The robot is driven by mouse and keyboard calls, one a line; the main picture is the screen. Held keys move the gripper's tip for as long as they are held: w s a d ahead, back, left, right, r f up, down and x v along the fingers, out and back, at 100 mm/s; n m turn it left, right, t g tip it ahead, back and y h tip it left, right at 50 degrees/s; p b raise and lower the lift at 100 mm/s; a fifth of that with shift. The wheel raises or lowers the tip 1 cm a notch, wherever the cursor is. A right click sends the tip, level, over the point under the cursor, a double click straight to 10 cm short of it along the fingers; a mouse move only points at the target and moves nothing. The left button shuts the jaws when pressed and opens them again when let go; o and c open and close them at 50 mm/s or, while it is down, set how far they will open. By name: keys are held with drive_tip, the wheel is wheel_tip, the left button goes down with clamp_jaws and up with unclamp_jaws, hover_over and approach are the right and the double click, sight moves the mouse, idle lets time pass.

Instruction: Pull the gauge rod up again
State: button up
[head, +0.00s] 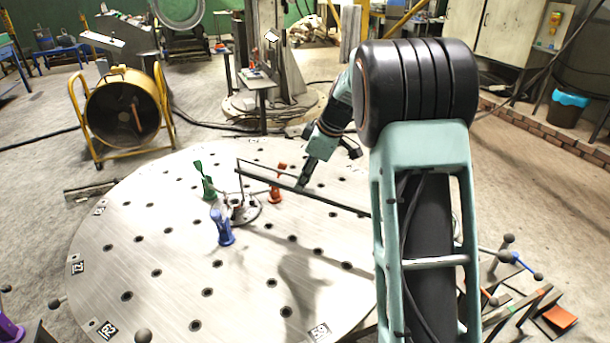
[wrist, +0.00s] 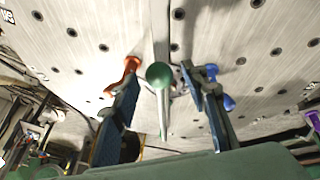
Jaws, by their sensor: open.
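In the wrist view, a green ball knob (wrist: 159,75) sits between the two fingers of my gripper (wrist: 166,84). A thin pale rod (wrist: 163,115) runs from it, seen nearly end-on; I take this to be the gauge rod. The fingers are apart, with a gap on each side of the knob. In the head view my gripper (head: 303,183) points down beside a long dark bar (head: 335,203) above the round table (head: 170,275). The rod and knob are not clear there, and its lower end is hard to make out.
A small round fixture (head: 240,209) stands on the holed table, with a green clamp (head: 204,182), a blue clamp (head: 222,228) and a red-orange clamp (head: 277,186) around it. The table's front left is clear. A yellow-framed fan (head: 122,112) stands behind on the left.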

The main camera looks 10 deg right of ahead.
drive_tip(key=shift+f, duration=0.1)
drive_tip(key=shift+c, duration=0.5)
clamp_jaws()
wheel_tip(320, 180, up, 9)
drive_tip(key=p, duration=0.4)
drive_tip(key=shift+w+r, duration=0.1)
drive_tip(key=shift+r, duration=0.3)
drive_tip(key=shift+w, duration=0.1)
drive_tip(key=shift+c, duration=0.4)
unclamp_jaws()
drive_tip(key=shift+r, duration=0.1)
drive_tip(key=shift+o, duration=0.9)
